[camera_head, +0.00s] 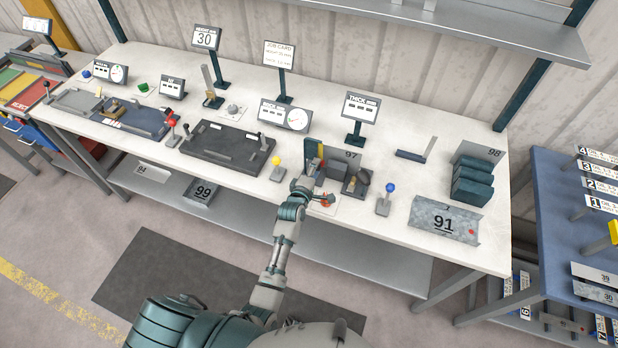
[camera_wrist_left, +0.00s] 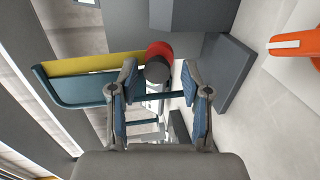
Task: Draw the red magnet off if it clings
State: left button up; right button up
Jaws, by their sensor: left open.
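The red magnet (camera_wrist_left: 158,50) shows in the left wrist view as a short cylinder, red at the far side with a dark grey end toward me. It lies just beyond my left gripper (camera_wrist_left: 160,82), roughly centred between the fingertips. The gripper is open, and I see nothing held in it. A grey block (camera_wrist_left: 187,15) lies right behind the magnet; I cannot tell whether they touch. In the head view my left gripper (camera_head: 303,184) is at the front of the small station by the plate marked 97 (camera_head: 352,156). I cannot make out the magnet there.
A teal and yellow bracket (camera_wrist_left: 85,78) stands left of the magnet in the wrist view. An orange piece (camera_wrist_left: 295,43) lies to the right. In the head view, a blue-knobbed lever (camera_head: 385,200) and a yellow-knobbed lever (camera_head: 277,169) flank the station. Plate 91 (camera_head: 444,221) lies farther right.

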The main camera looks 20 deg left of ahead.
pick_arm(q)
jog(key=s+r, duration=0.2)
jog(key=s, duration=0.8)
jog(key=shift+s+a, duration=0.3)
jog(key=shift+a, duration=0.05)
jog(key=shift+d, duration=0.15)
